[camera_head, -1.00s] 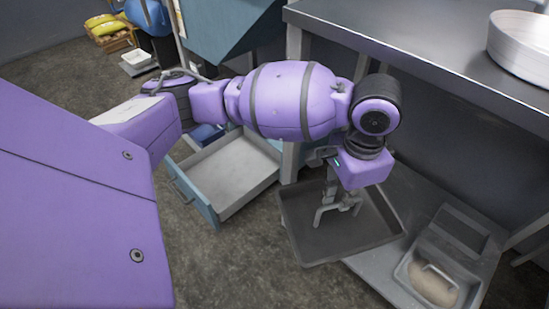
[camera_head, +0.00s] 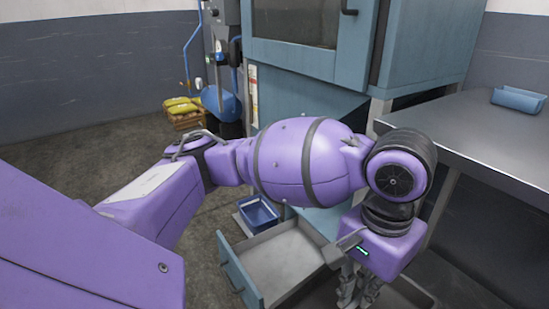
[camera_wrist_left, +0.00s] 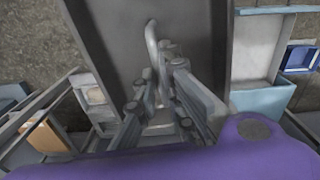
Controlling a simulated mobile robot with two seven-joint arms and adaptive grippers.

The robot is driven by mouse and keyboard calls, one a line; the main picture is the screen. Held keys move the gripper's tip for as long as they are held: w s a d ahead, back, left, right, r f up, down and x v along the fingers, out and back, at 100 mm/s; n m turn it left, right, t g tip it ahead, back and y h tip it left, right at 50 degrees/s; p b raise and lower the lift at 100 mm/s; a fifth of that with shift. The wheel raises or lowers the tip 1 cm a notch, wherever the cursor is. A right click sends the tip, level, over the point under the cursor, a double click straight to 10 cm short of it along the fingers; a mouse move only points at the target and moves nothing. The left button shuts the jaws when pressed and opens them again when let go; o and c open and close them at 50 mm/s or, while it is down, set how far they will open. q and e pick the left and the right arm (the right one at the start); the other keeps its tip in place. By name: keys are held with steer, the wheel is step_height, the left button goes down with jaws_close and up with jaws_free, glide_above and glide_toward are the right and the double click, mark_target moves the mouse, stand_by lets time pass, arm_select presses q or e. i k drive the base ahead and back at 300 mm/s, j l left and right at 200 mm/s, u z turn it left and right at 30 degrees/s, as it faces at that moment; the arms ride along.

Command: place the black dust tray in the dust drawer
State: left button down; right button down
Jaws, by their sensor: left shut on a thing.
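The black dust tray (camera_head: 402,295) shows only in part at the bottom of the head view, below my left gripper (camera_head: 362,293). In the left wrist view, the dark tray (camera_wrist_left: 108,35) fills the upper middle, with a grey upright handle (camera_wrist_left: 152,40) rising from it. My left gripper's fingers (camera_wrist_left: 158,88) are closed around that handle. The dust drawer (camera_head: 284,262) is pulled out, with a teal front and an empty pale interior. It lies left of the tray in the head view and also shows at the right of the wrist view (camera_wrist_left: 254,48). My right gripper is not visible.
A blue bin (camera_head: 258,213) stands on the floor beyond the drawer. The teal machine (camera_head: 315,60) rises behind. A grey metal table (camera_head: 480,140) stands at the right, with a blue container (camera_head: 519,99) on top. Floor is clear left of the drawer.

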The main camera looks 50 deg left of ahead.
mark_target(273, 271)
steer(key=j+u, duration=0.25)
steer(key=i+j+u, duration=0.25)
steer(key=j, duration=0.15)
steer(key=i+j+z, duration=0.55)
steer(key=j, duration=0.2)
